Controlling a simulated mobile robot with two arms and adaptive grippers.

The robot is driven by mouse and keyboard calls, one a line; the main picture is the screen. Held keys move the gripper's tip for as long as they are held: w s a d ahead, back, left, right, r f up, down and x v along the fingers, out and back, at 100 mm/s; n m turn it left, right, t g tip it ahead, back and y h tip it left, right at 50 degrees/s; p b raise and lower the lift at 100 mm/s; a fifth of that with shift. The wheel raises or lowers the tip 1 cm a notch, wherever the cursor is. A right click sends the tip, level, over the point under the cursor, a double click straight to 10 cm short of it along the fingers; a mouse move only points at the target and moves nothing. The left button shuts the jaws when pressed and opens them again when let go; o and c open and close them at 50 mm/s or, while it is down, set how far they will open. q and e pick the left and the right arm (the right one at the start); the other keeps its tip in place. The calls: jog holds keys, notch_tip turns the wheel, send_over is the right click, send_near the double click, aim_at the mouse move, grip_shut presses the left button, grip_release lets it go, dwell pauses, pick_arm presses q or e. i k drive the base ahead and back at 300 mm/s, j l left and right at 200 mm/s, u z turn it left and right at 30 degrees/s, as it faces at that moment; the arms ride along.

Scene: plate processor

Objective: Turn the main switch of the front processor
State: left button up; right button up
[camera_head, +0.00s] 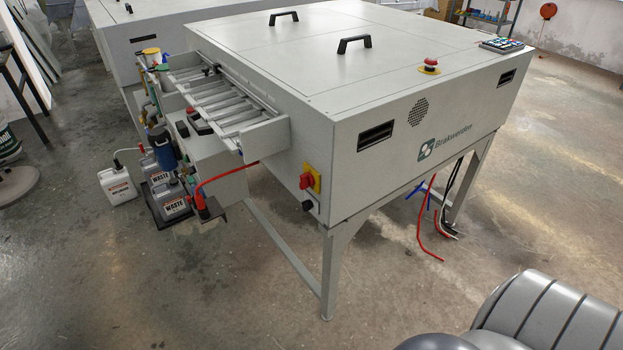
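The front processor (395,165) is a large light-grey box on legs in the middle of the view. Its main switch (306,181) is a red rotary knob on a yellow plate, low on the left side face near the front corner. A black knob (308,205) sits just below it. A red emergency button (430,64) on a yellow base is on the top, near the front edge. Neither gripper shows. Only a grey rounded part of my own body is at the lower right, well apart from the processor.
Waste jugs (174,205) and a white canister (117,186) stand on the floor at the left. A roller tray (225,105) juts from the processor's left side. Red hoses (423,225) hang below the front. The floor before the switch is clear. Another processor (150,28) stands behind.

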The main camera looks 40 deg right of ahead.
aim_at(306, 180)
jog(key=i+z, duration=0.1)
jog(key=z, duration=0.3)
jog(key=j+z, duration=0.15)
jog(key=z, duration=0.2)
jog(key=i+j+z, duration=0.1)
jog(key=z, duration=0.3)
